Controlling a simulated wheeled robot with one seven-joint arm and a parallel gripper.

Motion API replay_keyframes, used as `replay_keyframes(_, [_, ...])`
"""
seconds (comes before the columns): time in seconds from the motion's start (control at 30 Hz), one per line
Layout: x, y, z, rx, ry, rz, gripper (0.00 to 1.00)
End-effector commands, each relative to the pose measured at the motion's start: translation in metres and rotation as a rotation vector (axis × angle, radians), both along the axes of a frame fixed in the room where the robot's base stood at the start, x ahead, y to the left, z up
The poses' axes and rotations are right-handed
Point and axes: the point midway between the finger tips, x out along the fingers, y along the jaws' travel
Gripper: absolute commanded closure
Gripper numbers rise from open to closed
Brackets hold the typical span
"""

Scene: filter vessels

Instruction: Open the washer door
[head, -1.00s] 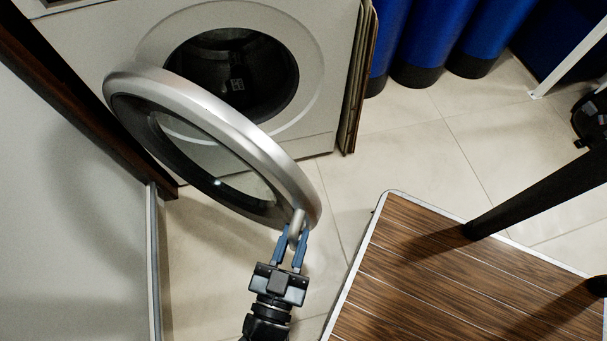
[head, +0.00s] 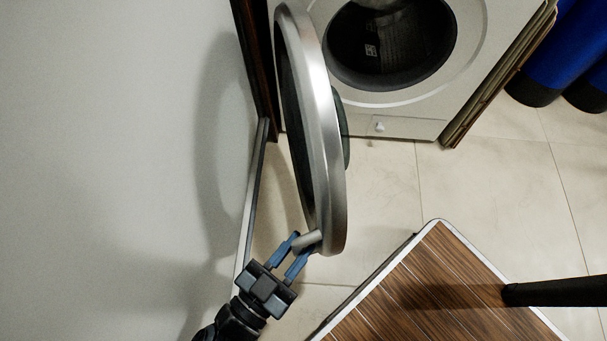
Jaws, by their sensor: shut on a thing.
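The washer (head: 412,128) is white and stands at the top of the head view, with its dark drum opening (head: 392,45) uncovered. Its round silver door (head: 326,130) is swung wide open on the left side and shows nearly edge-on. A dark glass bulge shows behind the door's right edge. A short handle (head: 308,241) sticks out at the lower end of the door. My gripper (head: 297,250) is shut on this handle, with one blue finger on each side of it.
A white wall (head: 120,130) fills the left, close to my gripper and the door. A wood-topped table (head: 440,290) with a light edge is at lower right. Blue vessels (head: 555,60) stand at top right. Tiled floor (head: 470,170) lies clear between table and washer.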

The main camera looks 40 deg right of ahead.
Motion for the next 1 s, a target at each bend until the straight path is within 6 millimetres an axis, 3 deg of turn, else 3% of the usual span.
replay_keyframes(0.37, [0.005, -0.0035, -0.0004, -0.003, -0.004, 0.006, 1.0])
replay_keyframes(0.4, [0.0051, -0.0037, -0.0003, -0.004, -0.004, 0.006, 0.74])
replay_keyframes(0.57, [0.004, -0.0035, -0.0002, -0.004, -0.003, 0.003, 0.58])
replay_keyframes(1.0, [0.0009, -0.0012, -0.0002, -0.002, -0.001, -0.001, 0.58])
